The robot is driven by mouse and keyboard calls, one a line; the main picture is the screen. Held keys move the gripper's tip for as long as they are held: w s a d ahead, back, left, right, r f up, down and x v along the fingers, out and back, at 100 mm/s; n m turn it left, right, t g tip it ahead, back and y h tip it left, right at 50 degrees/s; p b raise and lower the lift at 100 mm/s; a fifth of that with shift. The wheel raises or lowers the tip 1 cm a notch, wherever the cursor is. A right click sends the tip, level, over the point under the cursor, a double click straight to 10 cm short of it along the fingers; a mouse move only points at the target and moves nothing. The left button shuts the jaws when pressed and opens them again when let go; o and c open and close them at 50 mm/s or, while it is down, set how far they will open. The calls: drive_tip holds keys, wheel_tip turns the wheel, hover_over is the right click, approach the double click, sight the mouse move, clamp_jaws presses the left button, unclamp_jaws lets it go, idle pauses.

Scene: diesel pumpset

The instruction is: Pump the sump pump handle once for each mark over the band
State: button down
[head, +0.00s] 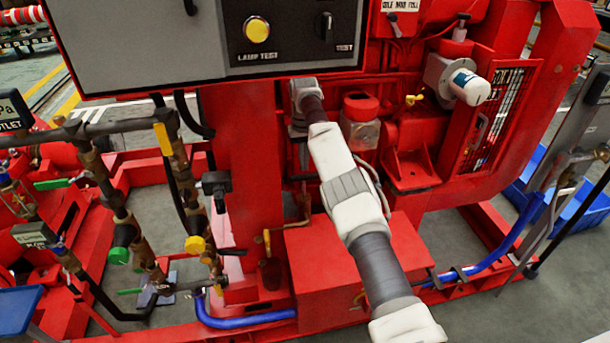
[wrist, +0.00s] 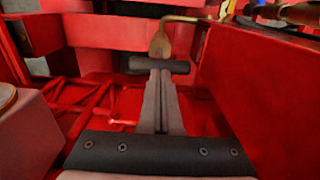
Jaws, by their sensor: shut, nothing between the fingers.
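In the wrist view my gripper (wrist: 158,66) points forward with its dark fingertips together and nothing between them. A brass-coloured handle (wrist: 160,42) with a rod bending to the right is just beyond the fingertips. I cannot tell whether they touch. In the head view a similar brass lever (head: 267,240) stands above a dark cylinder by the red box; it looks like the sump pump handle, though I cannot be sure. My fingertips are hidden in the head view, where my arm reaches up to the red column. I cannot make out the band or any marks over it.
A red box (head: 350,265) lies under my arm, and a red wall (wrist: 260,90) is close on the right in the wrist view. A grey panel (head: 150,40) overhangs at the top left. Pipes with coloured valves (head: 195,245) stand left. Blue hoses (head: 245,320) run low.

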sight(304, 176)
idle(0.4)
drive_tip(key=shift+f, duration=2.55)
drive_tip(key=shift+f+p, duration=0.1)
drive_tip(key=shift+p, duration=0.2)
drive_tip(key=shift+f+p, duration=0.6)
drive_tip(key=shift+p, duration=0.75)
drive_tip(key=shift+f+p, duration=0.15)
drive_tip(key=shift+p, duration=0.15)
drive_tip(key=shift+f, duration=0.15)
wheel_tip(304, 176, up, 7)
drive_tip(key=p, duration=0.8)
